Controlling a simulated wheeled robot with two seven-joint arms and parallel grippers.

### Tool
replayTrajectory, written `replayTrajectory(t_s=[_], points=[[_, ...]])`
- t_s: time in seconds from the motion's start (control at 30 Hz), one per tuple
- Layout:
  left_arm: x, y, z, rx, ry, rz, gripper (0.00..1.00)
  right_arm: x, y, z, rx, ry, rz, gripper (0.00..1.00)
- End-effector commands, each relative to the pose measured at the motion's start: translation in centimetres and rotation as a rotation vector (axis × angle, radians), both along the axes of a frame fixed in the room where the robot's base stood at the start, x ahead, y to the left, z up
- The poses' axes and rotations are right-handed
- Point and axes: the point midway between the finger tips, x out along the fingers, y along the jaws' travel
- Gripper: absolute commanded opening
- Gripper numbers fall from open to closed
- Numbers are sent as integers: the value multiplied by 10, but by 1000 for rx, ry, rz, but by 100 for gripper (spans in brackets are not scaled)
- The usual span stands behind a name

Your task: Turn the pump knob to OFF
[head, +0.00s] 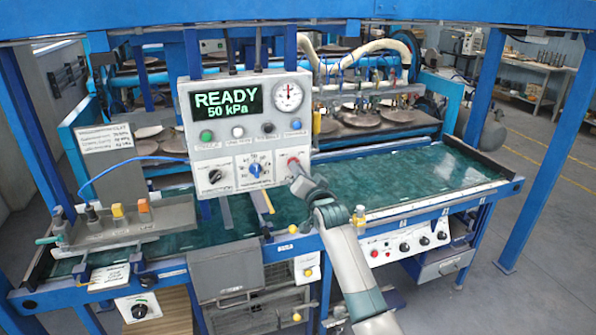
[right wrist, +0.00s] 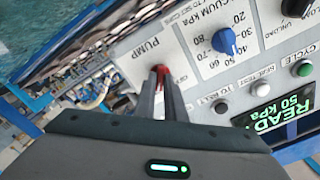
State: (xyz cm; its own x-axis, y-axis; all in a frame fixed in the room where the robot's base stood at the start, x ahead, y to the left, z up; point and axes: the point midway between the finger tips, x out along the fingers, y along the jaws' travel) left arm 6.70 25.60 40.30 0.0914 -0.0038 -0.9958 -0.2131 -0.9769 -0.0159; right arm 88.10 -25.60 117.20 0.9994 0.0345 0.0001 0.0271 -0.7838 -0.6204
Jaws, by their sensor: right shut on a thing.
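The red pump knob (head: 293,162) sits at the lower right of the grey control box (head: 203,157), whose screen reads READY 50 kPa. In the right wrist view the knob (right wrist: 159,70) lies beside the PUMP label, between my fingertips. My right gripper (head: 296,172) reaches up to the box from the lower right and is shut on the knob; it also shows in the right wrist view (right wrist: 160,84). The fingers hide part of the knob and its markings, so I cannot read its setting. My left gripper is not in view.
A blue vacuum dial (head: 256,169) and a black knob (head: 215,176) sit left of the pump knob. A row of buttons (head: 238,131) and a pressure gauge (head: 288,97) are above. The green table (head: 420,178) to the right is mostly clear.

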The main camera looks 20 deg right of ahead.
Motion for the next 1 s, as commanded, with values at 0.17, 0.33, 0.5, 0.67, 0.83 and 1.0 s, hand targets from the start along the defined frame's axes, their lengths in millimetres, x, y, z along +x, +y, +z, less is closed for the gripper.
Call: replayTrajectory(t_s=[0.17,0.33,0.5,0.67,0.83,1.0], points=[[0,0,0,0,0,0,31,0,0,0,-121,-4,-1,0],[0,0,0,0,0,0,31,0,-1,0,-271,-9,-1,0],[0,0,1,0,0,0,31,0,-1,0,-432,-14,-1,0],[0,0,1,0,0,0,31,0,-1,0,-585,-20,-1,0],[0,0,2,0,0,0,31,0,-1,0,-748,-25,-1,0],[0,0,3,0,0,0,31,0,-1,0,-909,-31,-1,0]])
